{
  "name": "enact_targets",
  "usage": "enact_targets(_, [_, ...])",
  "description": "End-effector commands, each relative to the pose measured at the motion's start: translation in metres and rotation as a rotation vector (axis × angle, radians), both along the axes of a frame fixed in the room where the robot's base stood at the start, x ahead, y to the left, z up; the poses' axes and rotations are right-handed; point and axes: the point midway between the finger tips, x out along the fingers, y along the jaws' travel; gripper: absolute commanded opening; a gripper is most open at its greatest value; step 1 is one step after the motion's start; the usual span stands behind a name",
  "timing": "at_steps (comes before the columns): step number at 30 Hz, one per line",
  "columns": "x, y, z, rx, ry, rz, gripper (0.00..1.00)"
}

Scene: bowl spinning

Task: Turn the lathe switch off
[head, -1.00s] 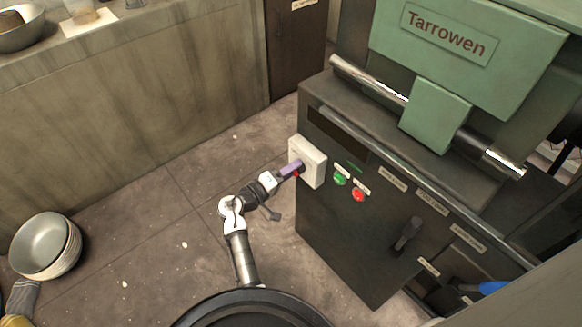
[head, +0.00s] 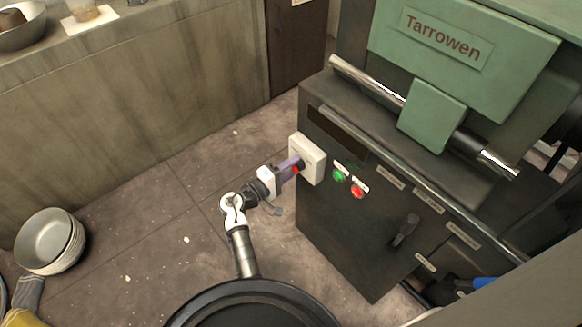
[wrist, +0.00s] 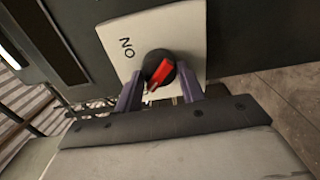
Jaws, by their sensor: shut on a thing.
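The lathe switch is a round black knob with a red bar (wrist: 160,73) on a pale square plate (wrist: 190,30), fixed to the lathe's dark side. The plate carries the word ON, seen upside down in the wrist view; the red bar lies slantwise and does not point straight at it. No other label is readable, and the plate's lower part is hidden by my gripper. In the head view the plate (head: 314,158) is on the lathe's left corner. My gripper (wrist: 158,88) has its purple fingers on both sides of the knob, shut on it; it also shows in the head view (head: 296,166).
The lathe (head: 372,225) fills the right side. Green (head: 340,176) and red (head: 358,191) buttons and a dark lever (head: 405,230) are right of the switch. Stacked bowls (head: 48,241) sit at lower left. The floor left of my arm is mostly clear.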

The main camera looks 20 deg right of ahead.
Motion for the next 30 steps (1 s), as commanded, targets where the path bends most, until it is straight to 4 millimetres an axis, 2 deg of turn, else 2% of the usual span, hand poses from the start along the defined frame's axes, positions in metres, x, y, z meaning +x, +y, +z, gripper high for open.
enact_targets(3, [0.000,0.001,-0.001,-0.001,0.002,0.002,0.16])
enact_targets(4, [0.000,0.001,-0.001,-0.001,0.002,0.002,0.40])
enact_targets(9, [0.000,0.001,-0.001,0.000,0.001,0.001,0.59])
enact_targets(17, [0.000,0.001,0.000,0.000,0.000,0.001,0.59])
enact_targets(20, [-0.002,0.007,-0.001,0.000,-0.001,0.003,0.59])
enact_targets(23, [-0.006,0.020,-0.002,0.000,0.000,0.004,0.59])
enact_targets(30, [-0.025,0.072,-0.002,0.001,0.000,0.006,0.59])
